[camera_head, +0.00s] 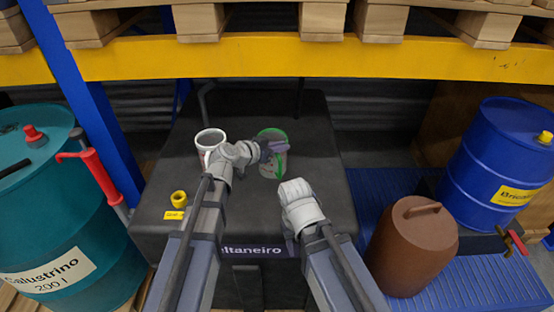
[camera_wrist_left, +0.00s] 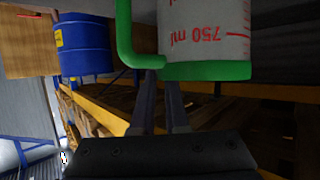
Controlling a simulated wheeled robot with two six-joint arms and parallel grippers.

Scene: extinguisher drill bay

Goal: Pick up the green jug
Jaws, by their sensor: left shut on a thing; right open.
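The green jug (camera_head: 271,135) is on or just above the black case top, near its back middle; I cannot tell which. It has a pale body with red "750 ml" markings and green trim, seen close in the left wrist view (camera_wrist_left: 205,70). My left gripper (camera_head: 270,148) reaches across it from the left and covers part of it. My right gripper (camera_head: 293,184) is open and empty, nearer and apart from the jug.
A white mug (camera_head: 208,138) and a yellow ring-like part (camera_head: 178,198) are on the black case (camera_head: 320,150), left of the jug. A brown canister (camera_head: 405,255) and blue drum (camera_head: 500,150) stand right, a teal drum (camera_head: 50,230) left. A yellow shelf beam (camera_head: 330,60) crosses above.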

